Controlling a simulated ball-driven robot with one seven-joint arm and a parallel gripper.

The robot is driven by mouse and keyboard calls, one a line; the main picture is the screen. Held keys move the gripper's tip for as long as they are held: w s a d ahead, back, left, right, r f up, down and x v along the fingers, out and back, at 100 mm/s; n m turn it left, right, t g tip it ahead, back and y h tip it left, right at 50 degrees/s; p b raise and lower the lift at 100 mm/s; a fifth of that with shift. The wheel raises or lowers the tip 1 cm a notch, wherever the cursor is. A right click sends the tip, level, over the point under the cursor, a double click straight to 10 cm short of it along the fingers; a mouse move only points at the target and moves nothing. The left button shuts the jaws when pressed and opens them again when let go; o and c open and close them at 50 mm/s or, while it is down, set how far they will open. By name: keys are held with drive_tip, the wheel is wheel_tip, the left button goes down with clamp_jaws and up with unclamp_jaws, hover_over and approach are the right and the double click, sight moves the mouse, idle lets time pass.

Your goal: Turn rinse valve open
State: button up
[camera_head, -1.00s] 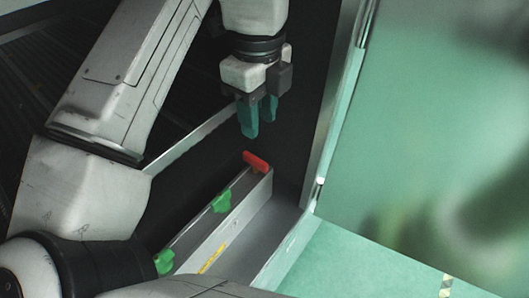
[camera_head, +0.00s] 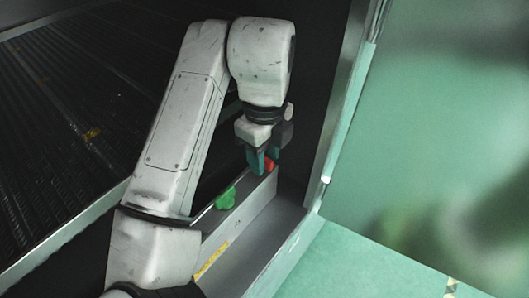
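A red valve handle (camera_head: 269,166) stands on the far end of a grey metal rail (camera_head: 240,224). My gripper (camera_head: 262,164) has come down at this handle, with its teal fingers pointing downward. The fingers and the gripper body cover part of the red handle. I cannot tell whether the fingers are closed on it or just around or in front of it. A green handle (camera_head: 226,198) sits on the same rail, nearer to me. Which handle is the rinse valve cannot be read from here.
A dark ribbed surface (camera_head: 70,110) lies to the left, with a metal edge along it. A pale green panel with a metal frame (camera_head: 335,130) stands close to the right of the gripper. A green floor (camera_head: 340,262) shows at the lower right.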

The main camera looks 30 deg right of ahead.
clamp_jaws()
idle(0.3)
drive_tip(key=shift+r+n, duration=0.1)
drive_tip(key=shift+n, duration=0.2)
drive_tip(key=n+p, duration=0.3)
drive_tip(key=shift+d+r, duration=0.15)
drive_tip(key=n+p, duration=0.2)
drive_tip(key=n, duration=0.1)
drive_tip(key=n+p, duration=0.1)
drive_tip(key=n, duration=0.1)
drive_tip(key=shift+w+d, duration=0.15)
drive_tip(key=shift+w, duration=0.1)
drive_tip(key=n+p, duration=0.4)
drive_tip(key=n, duration=0.1)
drive_tip(key=shift+w, duration=0.2)
drive_tip(key=shift+w+n+p, duration=0.2)
drive_tip(key=shift+n+p, duration=1.35)
drive_tip(key=shift+n, duration=0.55)
drive_tip(key=shift+f, duration=0.2)
